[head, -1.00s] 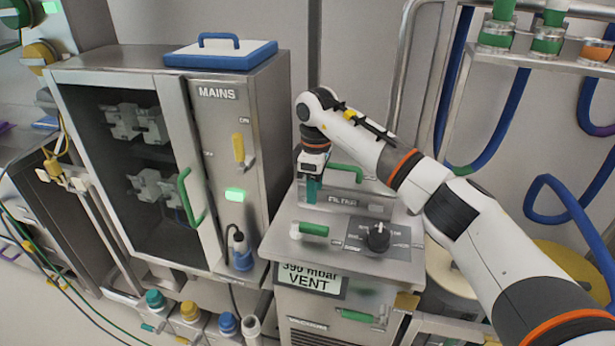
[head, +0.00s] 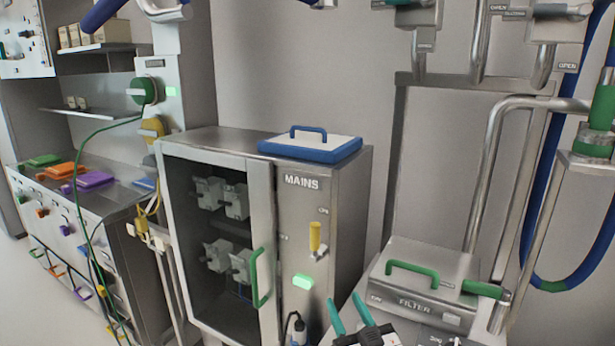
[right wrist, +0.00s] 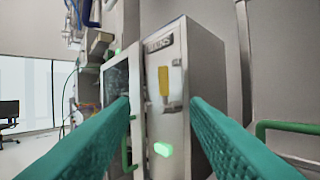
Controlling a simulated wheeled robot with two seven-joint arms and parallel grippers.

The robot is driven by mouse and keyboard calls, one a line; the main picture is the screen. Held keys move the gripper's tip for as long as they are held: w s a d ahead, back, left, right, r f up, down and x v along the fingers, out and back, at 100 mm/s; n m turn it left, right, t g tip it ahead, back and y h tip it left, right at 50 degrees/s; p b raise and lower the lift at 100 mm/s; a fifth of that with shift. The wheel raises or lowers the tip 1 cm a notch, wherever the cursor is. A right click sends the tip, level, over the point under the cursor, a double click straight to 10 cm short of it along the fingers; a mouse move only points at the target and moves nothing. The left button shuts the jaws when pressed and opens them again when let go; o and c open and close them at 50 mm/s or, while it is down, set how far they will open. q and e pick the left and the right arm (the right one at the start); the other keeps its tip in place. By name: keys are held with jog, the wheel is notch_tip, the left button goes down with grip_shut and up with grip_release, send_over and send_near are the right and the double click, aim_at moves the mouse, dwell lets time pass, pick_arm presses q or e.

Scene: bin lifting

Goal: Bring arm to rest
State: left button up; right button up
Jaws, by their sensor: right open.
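My right gripper (head: 350,316) shows at the bottom of the head view, its two teal fingers apart with nothing between them. It is in front of the MAINS cabinet (head: 337,206) and to the left of the filter box (head: 425,275). In the right wrist view the teal fingers (right wrist: 158,115) frame the cabinet front (right wrist: 167,100), which stands farther off, apart from them. The rest of my right arm is mostly below the head view. My left gripper is in neither view.
A blue-rimmed white lid (head: 310,149) lies on the cabinet. The cabinet door has a green handle (head: 259,277). Metal pipes (head: 490,170) and a blue hose (head: 535,200) stand at the right. A bench with coloured trays (head: 94,180) is at the left.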

jog(key=s+d+f+m+g+h, duration=0.4)
jog(key=s+d+f+g+h, duration=0.3)
jog(key=s+d+f, duration=0.5)
jog(key=s+d+f+n+g, duration=0.1)
jog(key=s+f+g, duration=0.35)
jog(key=s, duration=0.45)
jog(key=s+f+n+g, duration=0.1)
jog(key=s+f+g, duration=0.35)
jog(key=s, duration=0.55)
notch_tip(320, 180, down, 28)
jog(key=s+g, duration=0.1)
jog(key=s, duration=0.1)
jog(key=s+d+f+n+g, duration=0.1)
jog(key=s+d+f, duration=0.2)
jog(key=s+f, duration=1.1)
jog(key=shift+s+f+g, duration=0.25)
jog(key=shift+s+g, duration=0.05)
jog(key=shift+s, duration=0.6)
jog(key=shift+c, duration=0.6)
jog(key=shift+s+d, duration=0.1)
jog(key=shift+s, duration=0.05)
